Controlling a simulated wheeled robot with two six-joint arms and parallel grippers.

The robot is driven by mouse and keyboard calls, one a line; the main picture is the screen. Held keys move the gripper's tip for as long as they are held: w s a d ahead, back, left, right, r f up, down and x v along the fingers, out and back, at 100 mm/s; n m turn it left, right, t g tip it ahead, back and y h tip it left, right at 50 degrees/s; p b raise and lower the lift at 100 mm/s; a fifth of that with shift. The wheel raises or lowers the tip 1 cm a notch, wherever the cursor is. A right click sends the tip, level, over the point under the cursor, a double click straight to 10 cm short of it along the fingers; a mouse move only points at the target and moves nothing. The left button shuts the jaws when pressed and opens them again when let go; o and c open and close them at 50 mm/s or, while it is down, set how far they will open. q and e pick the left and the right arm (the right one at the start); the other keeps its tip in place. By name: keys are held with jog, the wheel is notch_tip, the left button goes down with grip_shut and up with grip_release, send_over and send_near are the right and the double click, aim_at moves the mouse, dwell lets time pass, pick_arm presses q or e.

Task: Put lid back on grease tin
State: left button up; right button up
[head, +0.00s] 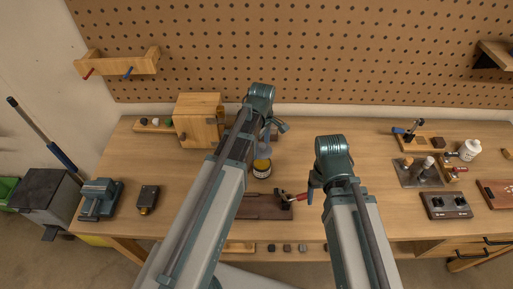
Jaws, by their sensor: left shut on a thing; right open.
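The grease tin (261,174) is a small dark round tin with a pale yellow label, upright on the bench near the middle. Yellow shows at its top (262,163). My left gripper (265,150) points down just above and behind the tin. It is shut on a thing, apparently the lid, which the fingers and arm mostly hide. Whether it touches the tin I cannot tell. My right gripper (312,187) is open and empty, right of the tin and above the bench.
A dark red board (262,207) with a red-handled tool (296,197) lies in front of the tin. A wooden box (199,118) stands behind left. A black case (148,198) and a vise (99,198) are at left. Tools and a white bottle (469,149) fill the right end.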

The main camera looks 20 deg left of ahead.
aim_at(261, 162)
pick_arm(q)
notch_tip(261, 162, down, 6)
jog(key=b, duration=0.6)
jog(key=shift+f, duration=0.15)
jog(key=shift+f+b, duration=0.15)
jog(key=shift+b, duration=0.25)
dwell(1.7)
jog(key=o, duration=1)
jog(key=shift+r+p, duration=3.55)
jog(key=shift+p, duration=0.05)
